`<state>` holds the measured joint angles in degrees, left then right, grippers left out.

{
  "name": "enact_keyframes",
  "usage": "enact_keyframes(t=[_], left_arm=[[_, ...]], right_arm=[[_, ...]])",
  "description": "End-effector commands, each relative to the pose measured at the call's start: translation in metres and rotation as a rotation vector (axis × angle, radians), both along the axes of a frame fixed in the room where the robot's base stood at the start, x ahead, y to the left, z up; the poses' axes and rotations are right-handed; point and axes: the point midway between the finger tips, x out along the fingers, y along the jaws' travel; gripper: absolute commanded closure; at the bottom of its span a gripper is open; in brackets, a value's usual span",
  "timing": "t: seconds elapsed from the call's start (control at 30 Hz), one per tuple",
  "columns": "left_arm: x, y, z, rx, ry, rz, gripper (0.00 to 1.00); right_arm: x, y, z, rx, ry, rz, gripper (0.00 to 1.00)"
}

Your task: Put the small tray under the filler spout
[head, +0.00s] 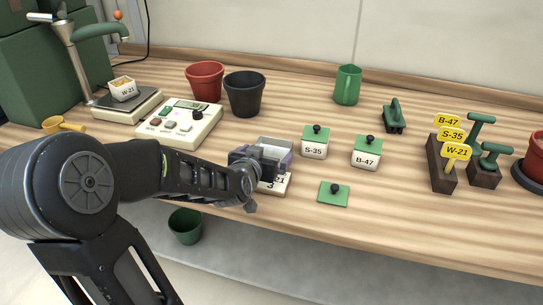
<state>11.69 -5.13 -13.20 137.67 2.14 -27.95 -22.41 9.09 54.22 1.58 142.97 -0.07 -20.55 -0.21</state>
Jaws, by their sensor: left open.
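A small white tray (124,91) labelled W-21, with yellowish contents, stands on the flat base plate (101,110) of the filler at the upper left. The green filler spout (100,31) reaches out on its metal column above the tray. My left gripper (272,156) is open, well to the right of that tray, over a pale box-like thing (275,184) whose label ends in 21. The gripper hides most of this thing, and I cannot tell whether they touch. My right gripper is not in view.
White lidded boxes S-35 (314,148) and B-47 (366,158) stand right of my left gripper, near a loose green lid (334,194). A keypad device (178,128), red pot (205,81) and black pot (245,93) stand left. The front right tabletop is clear.

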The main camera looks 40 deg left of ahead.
Motion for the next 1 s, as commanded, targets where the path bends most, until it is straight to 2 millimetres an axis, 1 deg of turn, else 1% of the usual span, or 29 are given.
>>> enact_keyframes(t=[0.17, 0.27, 0.4, 0.53, 0.63, 1.0], left_arm=[[0.003, 0.001, -0.002, 0.000, 0.000, 0.000, 0.00], [0.013, 0.003, -0.007, 0.000, 0.002, 0.000, 0.00], [0.032, 0.009, -0.015, 0.000, 0.002, 0.000, 0.00], [0.044, 0.014, -0.019, -0.001, 0.002, 0.000, 0.00], [0.046, 0.015, -0.019, 0.000, 0.000, 0.000, 0.00], [0.046, 0.015, -0.019, 0.000, 0.000, 0.000, 0.00]], right_arm=[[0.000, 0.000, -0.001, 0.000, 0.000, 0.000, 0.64], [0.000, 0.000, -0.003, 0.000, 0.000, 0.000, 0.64], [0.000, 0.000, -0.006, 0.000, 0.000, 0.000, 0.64], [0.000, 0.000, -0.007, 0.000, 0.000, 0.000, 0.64], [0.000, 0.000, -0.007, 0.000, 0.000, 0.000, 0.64], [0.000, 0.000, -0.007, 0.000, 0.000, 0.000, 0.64]])
